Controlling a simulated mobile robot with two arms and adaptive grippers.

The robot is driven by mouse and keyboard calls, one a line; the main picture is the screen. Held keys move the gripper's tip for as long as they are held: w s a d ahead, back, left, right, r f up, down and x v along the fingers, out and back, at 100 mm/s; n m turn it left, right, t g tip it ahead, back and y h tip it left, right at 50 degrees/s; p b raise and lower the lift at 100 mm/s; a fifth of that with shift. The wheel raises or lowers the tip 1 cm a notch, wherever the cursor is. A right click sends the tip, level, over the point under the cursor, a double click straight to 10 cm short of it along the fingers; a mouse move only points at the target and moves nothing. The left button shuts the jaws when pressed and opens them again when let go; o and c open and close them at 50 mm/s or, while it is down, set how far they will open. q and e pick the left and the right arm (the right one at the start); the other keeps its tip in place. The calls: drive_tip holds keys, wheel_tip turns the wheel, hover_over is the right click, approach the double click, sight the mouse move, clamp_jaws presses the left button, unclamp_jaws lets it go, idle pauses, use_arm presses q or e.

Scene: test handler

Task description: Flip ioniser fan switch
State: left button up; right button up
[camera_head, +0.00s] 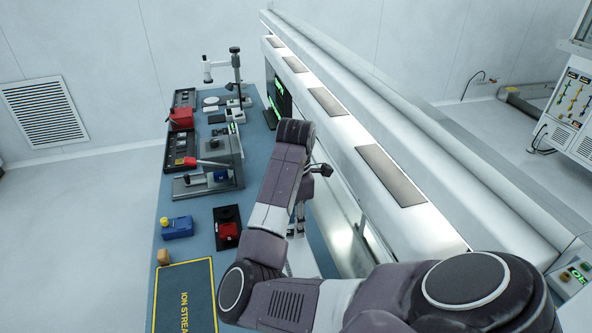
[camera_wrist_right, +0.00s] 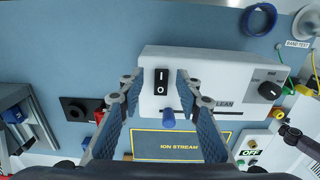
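The ioniser fan (camera_wrist_right: 215,75) is a white box in the right wrist view, with "CLEAN" partly readable on its face. Its black rocker switch (camera_wrist_right: 161,81), marked I and O, is at the left of that face. In the head view my right arm mostly hides gripper and fan. My left gripper is out of view.
A dark mat lettered "ION STREAM" (camera_head: 185,297) lies on the blue bench. A blue box (camera_head: 177,228), a red button on a black base (camera_head: 228,231) and a grey fixture (camera_head: 208,180) stand beyond it. The white machine (camera_head: 345,145) borders the bench at right.

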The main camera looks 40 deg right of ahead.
drive_tip(key=shift+s+f, duration=0.1)
drive_tip(key=shift+f, duration=0.35)
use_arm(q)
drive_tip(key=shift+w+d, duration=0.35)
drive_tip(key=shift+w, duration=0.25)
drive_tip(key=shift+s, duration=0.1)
use_arm(e)
drive_tip(key=shift+c, duration=0.7)
clamp_jaws()
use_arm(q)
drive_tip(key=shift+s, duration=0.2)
